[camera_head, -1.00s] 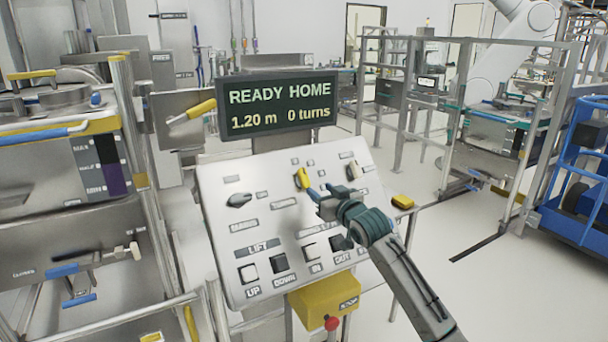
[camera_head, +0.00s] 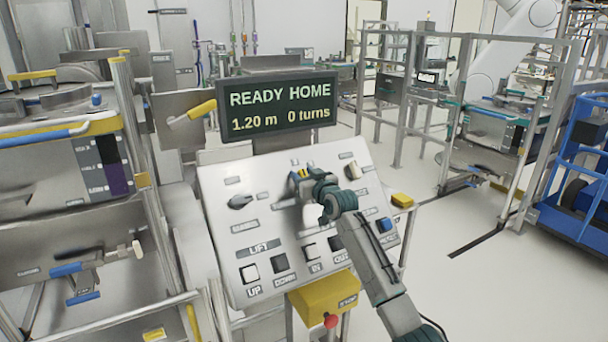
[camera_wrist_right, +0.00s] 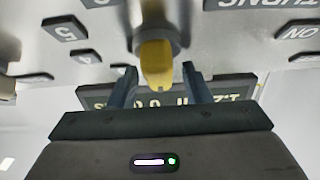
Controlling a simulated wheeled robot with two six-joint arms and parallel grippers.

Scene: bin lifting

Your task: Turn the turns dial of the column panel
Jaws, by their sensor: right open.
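The turns dial (camera_wrist_right: 155,62) is a yellow pointer knob on a grey collar, set in the sloping white column panel (camera_head: 222,222). In the head view, my right gripper (camera_head: 303,181) is at the upper middle of the panel and covers most of the dial. In the right wrist view, its two dark fingers stand apart, one on each side of the yellow knob, with gaps between. Number plates, 5 and 4 among them, lie beside the dial. The display (camera_head: 278,106) reads READY HOME, 1.20 m, 0 turns. My left gripper is out of view.
A black selector (camera_head: 240,201) and a pale selector (camera_head: 353,170) flank the dial. Square buttons line the panel's lower part. A yellow stop box (camera_head: 325,296) with a red button hangs below. Metal rails stand at left; open floor lies right.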

